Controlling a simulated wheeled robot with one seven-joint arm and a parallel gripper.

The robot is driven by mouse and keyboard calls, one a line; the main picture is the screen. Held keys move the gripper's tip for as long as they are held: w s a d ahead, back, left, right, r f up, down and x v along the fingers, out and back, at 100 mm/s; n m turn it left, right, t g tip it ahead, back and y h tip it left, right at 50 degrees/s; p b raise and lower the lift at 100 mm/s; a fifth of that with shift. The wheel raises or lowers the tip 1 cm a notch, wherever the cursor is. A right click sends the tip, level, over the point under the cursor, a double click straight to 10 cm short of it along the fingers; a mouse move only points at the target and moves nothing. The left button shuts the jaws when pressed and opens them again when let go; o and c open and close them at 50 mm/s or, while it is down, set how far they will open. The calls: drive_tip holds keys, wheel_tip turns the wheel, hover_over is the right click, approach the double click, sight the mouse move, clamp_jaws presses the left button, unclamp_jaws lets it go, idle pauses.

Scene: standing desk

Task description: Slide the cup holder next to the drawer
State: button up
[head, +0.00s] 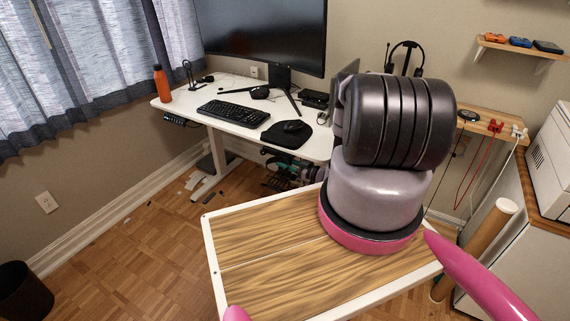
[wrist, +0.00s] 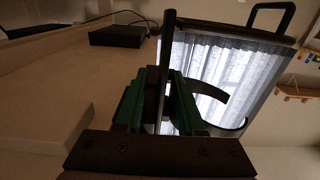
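The thing I take for the cup holder is a dark ring-shaped part (wrist: 232,124) with a thin upright bar (wrist: 168,40), in the wrist view. My gripper (wrist: 160,95) has green pads on both sides of this bar. Dark parts fill much of the space between the pads, so a firm grip cannot be confirmed. In the head view my gripper (head: 287,170) is below the desk's near edge, partly hidden by my arm. A dark unit (head: 176,121) under the desk's left end may be the drawer; it is small and unclear.
The white desk (head: 225,95) carries a keyboard (head: 233,113), a mouse on a black pad (head: 292,127), an orange bottle (head: 161,84) and a monitor (head: 262,32). A desk leg (head: 217,168) stands below. The near edge between the dark unit and my gripper looks clear.

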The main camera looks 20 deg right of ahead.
drive_tip(key=v, duration=1)
drive_tip(key=shift+s+d, duration=0.25)
drive_tip(key=shift+s, duration=0.1)
